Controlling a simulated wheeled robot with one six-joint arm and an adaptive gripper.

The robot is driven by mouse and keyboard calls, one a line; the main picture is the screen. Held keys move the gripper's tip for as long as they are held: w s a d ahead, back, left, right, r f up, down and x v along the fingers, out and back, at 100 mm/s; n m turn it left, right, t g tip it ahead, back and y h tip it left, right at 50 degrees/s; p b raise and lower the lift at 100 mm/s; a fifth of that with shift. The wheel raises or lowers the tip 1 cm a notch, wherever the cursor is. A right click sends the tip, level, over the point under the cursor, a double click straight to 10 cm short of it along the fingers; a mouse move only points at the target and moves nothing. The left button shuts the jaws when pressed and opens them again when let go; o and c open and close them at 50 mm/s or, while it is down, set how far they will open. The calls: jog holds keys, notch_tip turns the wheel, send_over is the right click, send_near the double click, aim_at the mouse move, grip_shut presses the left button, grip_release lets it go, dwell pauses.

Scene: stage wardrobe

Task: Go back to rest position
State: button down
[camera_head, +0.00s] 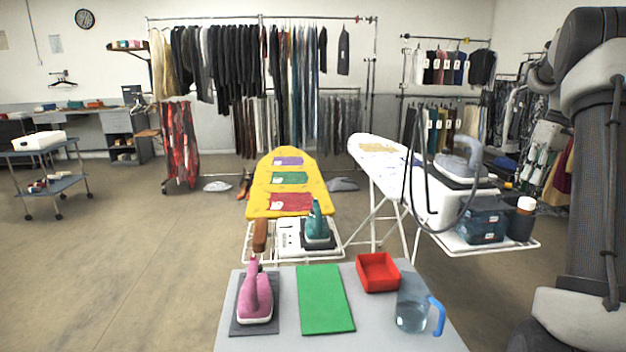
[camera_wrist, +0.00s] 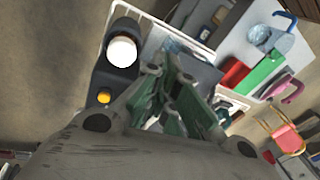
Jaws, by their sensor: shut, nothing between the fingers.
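My gripper (camera_wrist: 172,85) shows in the wrist view with its fingers together and nothing between them. It hangs in the air above the ironing area and touches nothing that I can see. In the head view my arm stands upright along the right edge, and the gripper is outside that picture. In the wrist view a dark bottle with a white cap (camera_wrist: 122,52) appears left of the fingers. The red tray (camera_wrist: 233,72) and green mat (camera_wrist: 262,72) appear to their right.
A grey table (camera_head: 284,340) in front holds a pink iron (camera_head: 255,298), green mat (camera_head: 325,300), red tray (camera_head: 378,274) and water jug (camera_head: 412,312). Behind are a yellow ironing board (camera_head: 262,182) and a white one (camera_head: 372,158). The floor at left (camera_head: 130,250) is clear.

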jog(key=s+a+r+m+t+h, duration=0.1)
jog(key=s+a+t, duration=0.3)
jog(key=s+a, duration=2.4)
jog(key=shift+s+m+h, duration=0.6)
jog(key=shift+m, duration=0.2)
